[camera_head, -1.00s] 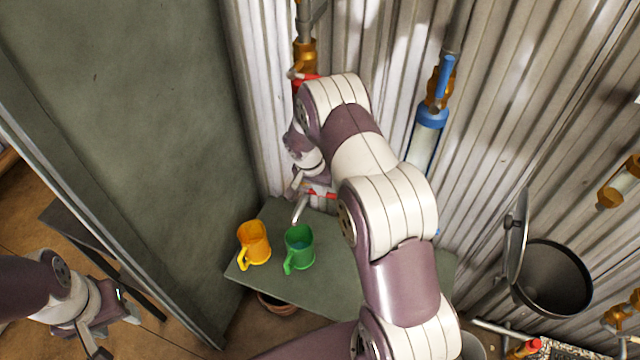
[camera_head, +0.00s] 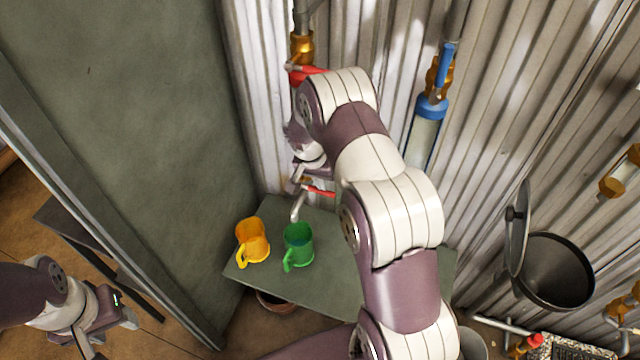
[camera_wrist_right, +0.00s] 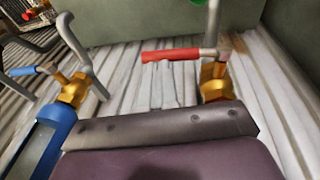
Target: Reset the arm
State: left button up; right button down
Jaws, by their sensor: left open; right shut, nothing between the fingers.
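My right arm stretches across the head view to the corrugated wall. My right gripper (camera_head: 299,178) is close to the wall at its end, partly hidden by the wrist, shut and empty. My left gripper (camera_head: 110,333) is at the lower left, open and empty, away from the table.
A yellow mug (camera_head: 254,240) and a green mug (camera_head: 299,244) stand on the table (camera_head: 328,278). An open bin (camera_head: 552,275) is at right.

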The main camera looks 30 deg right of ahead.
jog(key=s+d+b+v, duration=0.1)
jog(key=b+v, duration=0.1)
jog(key=v, duration=1)
pick_arm(q)
jog(key=shift+s+a+f, duration=0.25)
jog(key=shift+a+f, duration=0.1)
jog(key=shift+f, duration=0.1)
pick_arm(e)
jog(key=s+a+r+n+y, duration=0.1)
jog(key=s+a+n, duration=0.4)
jog(key=s, duration=0.4)
jog(key=s+a+r+n+t+y, duration=0.1)
jog(key=s+a+n, duration=0.4)
jog(key=s, duration=0.5)
jog(key=shift+a+r+y, duration=0.2)
jog(key=shift+a+y, duration=0.2)
jog(key=shift+a, duration=0.4)
jog(key=shift+s, duration=0.15)
pick_arm(q)
jog(key=shift+s, duration=0.1)
pick_arm(e)
jog(key=shift+s, duration=0.1)
